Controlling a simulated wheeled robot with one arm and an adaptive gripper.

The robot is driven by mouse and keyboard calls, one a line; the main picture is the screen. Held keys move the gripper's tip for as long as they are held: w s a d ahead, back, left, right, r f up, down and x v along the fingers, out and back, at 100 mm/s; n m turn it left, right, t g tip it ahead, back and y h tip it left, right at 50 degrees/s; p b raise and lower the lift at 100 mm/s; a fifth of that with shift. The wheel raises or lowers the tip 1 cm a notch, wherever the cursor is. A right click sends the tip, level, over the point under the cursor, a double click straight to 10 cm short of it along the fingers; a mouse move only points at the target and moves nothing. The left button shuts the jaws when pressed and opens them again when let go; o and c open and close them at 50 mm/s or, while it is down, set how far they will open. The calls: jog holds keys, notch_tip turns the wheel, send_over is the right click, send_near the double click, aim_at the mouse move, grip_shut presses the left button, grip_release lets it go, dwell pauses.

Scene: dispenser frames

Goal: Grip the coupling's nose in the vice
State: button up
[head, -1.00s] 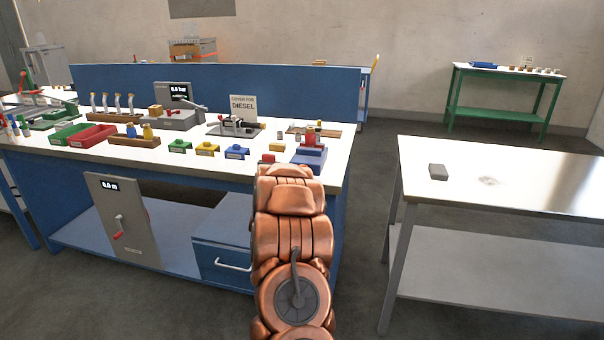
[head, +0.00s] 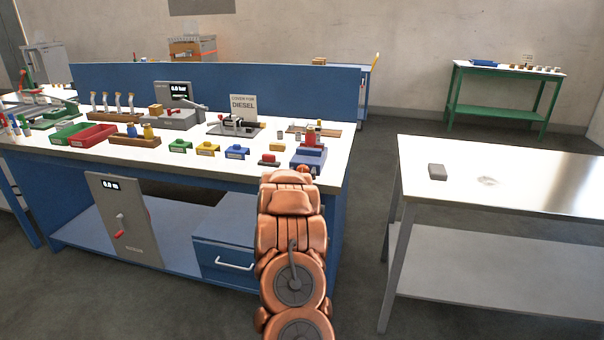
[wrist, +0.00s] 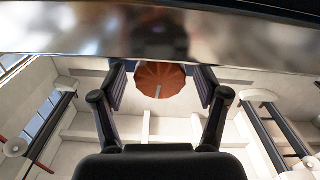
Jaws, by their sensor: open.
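My gripper (wrist: 161,84) is open in the wrist view, its two dark fingers apart. A ribbed orange-red round thing (wrist: 160,76) with a small pale bar shows between the fingertips. I cannot tell whether it is the coupling, nor how far off it is; neither finger visibly closes on it. In the head view, my copper arm hides the gripper. A stepped blue block (head: 309,157) with a red upright part (head: 310,137) stands at the bench's right end; I cannot tell whether it is the vice. The coupling cannot be made out for certain.
The white-topped blue bench (head: 215,158) carries a green bin (head: 70,134), a red bin (head: 96,136), small coloured blocks and a diesel sign (head: 243,105). A grey table (head: 530,180) with a grey block (head: 437,172) stands right. Floor shows between them.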

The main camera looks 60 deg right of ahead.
jog(key=c, duration=1.2)
jog(key=shift+o, duration=0.2)
jog(key=shift+f, duration=0.1)
jog(key=shift+b, duration=0.4)
jog(key=m+b, duration=0.2)
jog(key=shift+f+b, duration=0.2)
jog(key=shift+b, duration=0.1)
jog(key=m+b, duration=0.3)
jog(key=shift+b, duration=0.35)
jog(key=shift+m+b, duration=0.35)
jog(key=shift+m, duration=0.05)
jog(key=shift+r, duration=0.15)
